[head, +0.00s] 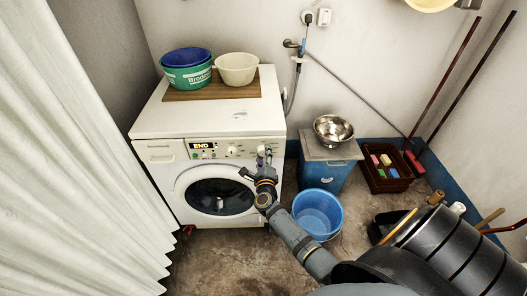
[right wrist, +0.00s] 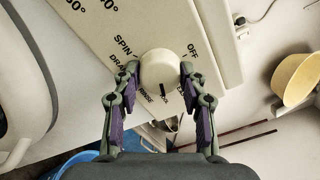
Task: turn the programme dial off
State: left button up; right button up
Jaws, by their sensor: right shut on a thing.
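The programme dial (right wrist: 160,68) is a round cream knob on the washing machine's panel. In the right wrist view its dark mark points to the lower edge of the picture. The OFF label (right wrist: 193,48) lies to its upper right, and SPIN, DRAIN and RINSE are printed on its left. My right gripper (right wrist: 160,76) is shut on the dial, one purple-padded finger on each side. In the head view my right gripper (head: 264,161) is at the panel's right end and largely hides the dial. The washing machine (head: 163,152) display reads END. My left gripper is out of view.
A wooden board (head: 208,92) with a green tub (head: 188,76) and cream bowl (head: 237,68) lies on the machine. A blue bucket (head: 318,210) and a lidded blue bin (head: 327,174) with a steel bowl (head: 333,129) stand right. A white curtain (head: 70,150) hangs left.

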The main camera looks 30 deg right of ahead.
jog(key=n+p, duration=0.2)
jog(key=n, duration=0.3)
jog(key=n+p, duration=0.3)
jog(key=n, duration=0.3)
jog(key=n+p, duration=0.3)
jog(key=n, duration=0.2)
jog(key=shift+s+a+f, duration=0.2)
jog(key=shift+s+f, duration=0.05)
jog(key=shift+f, duration=0.1)
jog(key=n+p, duration=0.1)
jog(key=n, duration=0.4)
jog(key=shift+f+n, duration=0.1)
jog(key=shift+n, duration=0.4)
jog(key=o, duration=0.9)
jog(key=shift+o, duration=1.2)
jog(key=shift+d+r, duration=0.1)
jog(key=shift+r, duration=0.15)
jog(key=shift+w, duration=0.1)
